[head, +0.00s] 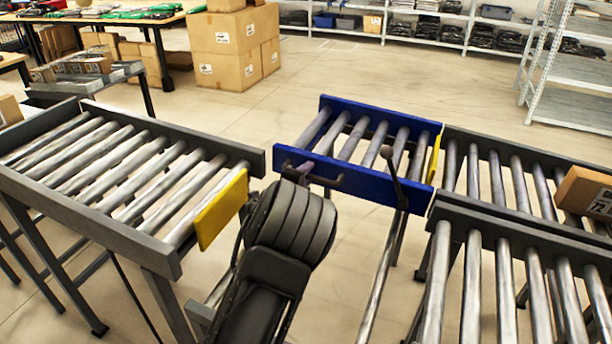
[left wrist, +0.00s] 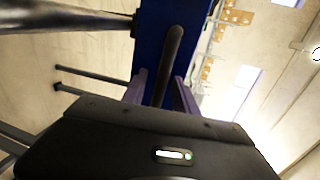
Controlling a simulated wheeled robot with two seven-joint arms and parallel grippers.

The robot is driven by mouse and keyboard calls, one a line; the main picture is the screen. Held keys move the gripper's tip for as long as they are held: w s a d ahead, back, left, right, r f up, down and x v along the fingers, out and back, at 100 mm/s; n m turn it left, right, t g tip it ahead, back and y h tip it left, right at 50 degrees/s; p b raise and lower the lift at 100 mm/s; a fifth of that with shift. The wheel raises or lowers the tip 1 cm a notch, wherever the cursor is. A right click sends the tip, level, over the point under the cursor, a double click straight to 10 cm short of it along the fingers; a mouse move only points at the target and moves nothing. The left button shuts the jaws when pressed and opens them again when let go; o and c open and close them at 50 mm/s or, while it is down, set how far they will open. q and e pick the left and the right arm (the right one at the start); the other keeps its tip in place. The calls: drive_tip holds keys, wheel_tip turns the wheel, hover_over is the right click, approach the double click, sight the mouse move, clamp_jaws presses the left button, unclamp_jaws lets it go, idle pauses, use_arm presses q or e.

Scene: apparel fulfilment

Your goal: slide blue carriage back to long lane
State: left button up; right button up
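The blue carriage (head: 355,186), a blue frame with metal rollers, stands right of centre in the head view. Its right end is beside the far right roller lane (head: 490,150). A gap separates it from the left roller lane (head: 120,165). A dark bar handle (head: 335,183) is on its near side. My left gripper (head: 303,170) is at this handle. In the left wrist view, the fingers are on either side of the handle (left wrist: 171,55), with a visible gap on one side, against the blue carriage side (left wrist: 150,45). My right gripper is out of view.
A yellow plate (head: 221,208) stands at the left lane's end. A near right lane (head: 500,285) runs beside the far one. A cardboard box (head: 585,195) sits on the right. A thin dark lever (head: 390,165) rises by the carriage. Stacked cartons (head: 232,45) stand behind on open floor.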

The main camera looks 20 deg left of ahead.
use_arm(q)
drive_tip(key=shift+c, duration=0.3)
clamp_jaws()
idle(1.0)
